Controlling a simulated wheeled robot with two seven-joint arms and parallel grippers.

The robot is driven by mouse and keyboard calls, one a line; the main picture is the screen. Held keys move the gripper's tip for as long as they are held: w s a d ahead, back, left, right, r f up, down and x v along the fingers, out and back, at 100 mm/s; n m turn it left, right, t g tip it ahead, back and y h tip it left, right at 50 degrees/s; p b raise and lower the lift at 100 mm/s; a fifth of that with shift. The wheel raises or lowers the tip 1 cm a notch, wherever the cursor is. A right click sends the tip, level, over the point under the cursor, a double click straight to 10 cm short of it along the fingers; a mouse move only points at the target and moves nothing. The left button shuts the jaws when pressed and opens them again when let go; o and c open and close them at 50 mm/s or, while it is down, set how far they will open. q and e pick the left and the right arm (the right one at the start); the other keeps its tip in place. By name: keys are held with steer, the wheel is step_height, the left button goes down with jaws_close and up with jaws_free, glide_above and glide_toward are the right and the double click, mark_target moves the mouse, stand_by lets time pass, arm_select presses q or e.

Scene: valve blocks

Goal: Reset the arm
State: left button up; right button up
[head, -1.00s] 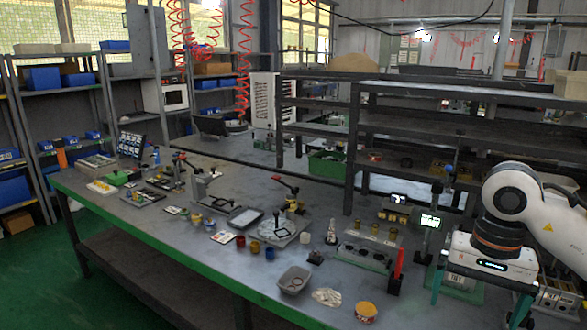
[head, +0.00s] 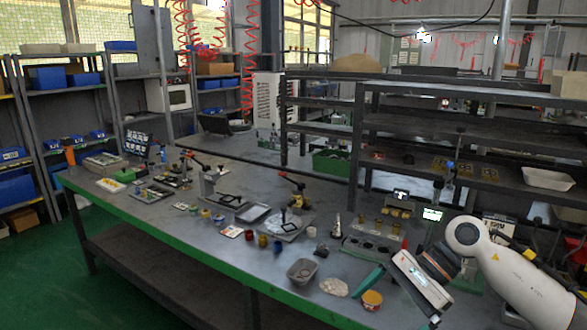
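My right arm comes in from the right edge of the head view, over the front right of the workbench (head: 190,240). My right gripper (head: 392,310) has a white body and teal fingers, tilted and pointing down to the left. Its fingers are spread wide, and I see nothing held between them. My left gripper is not in view.
A grey bin (head: 302,272) and a pale flat piece (head: 334,287) lie left of the gripper. Small coloured cups (head: 263,241) and toggle-clamp fixtures (head: 292,222) stand further left. A dark shelf rack (head: 450,125) rises behind the bench. The bench's front left strip is clear.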

steer(key=w+a+f+m+t+y, duration=0.2)
steer(key=w+f+m+t+y, duration=0.4)
steer(key=m, duration=0.5)
steer(key=w+a+f+m+t+y, duration=0.15)
steer(key=w+f+m+t, duration=0.25)
steer(key=f+m, duration=0.5)
steer(key=s+d+f+m+t+h, duration=0.25)
steer(key=d+f+m+h, duration=0.2)
steer(key=f+m, duration=0.6)
steer(key=s+d+f+m+t+h, duration=0.1)
steer(key=d+f+m+t+h, duration=0.3)
steer(key=f+m, duration=0.65)
steer(key=s+d+f+m+g+h, duration=0.2)
steer(key=s+f+m+g+h, duration=0.15)
steer(key=s+f, duration=0.6)
steer(key=s+d+f+m+g+h, duration=0.25)
steer(key=s+f+m, duration=0.25)
steer(key=s+f, duration=0.4)
steer(key=s+f+m+g, duration=0.2)
steer(key=s+f, duration=0.1)
steer(key=s, duration=0.7)
steer(key=s+a+f+m+g+h, duration=0.1)
steer(key=s+f+m+g, duration=0.2)
steer(key=s, duration=0.6)
steer(key=s+f+m+g+h, duration=0.1)
steer(key=s+f, duration=0.4)
steer(key=s, duration=0.5)
steer(key=shift+s+a+f+m+g, duration=0.3)
steer(key=shift+m+g, duration=0.45)
steer(key=shift+m, duration=0.3)
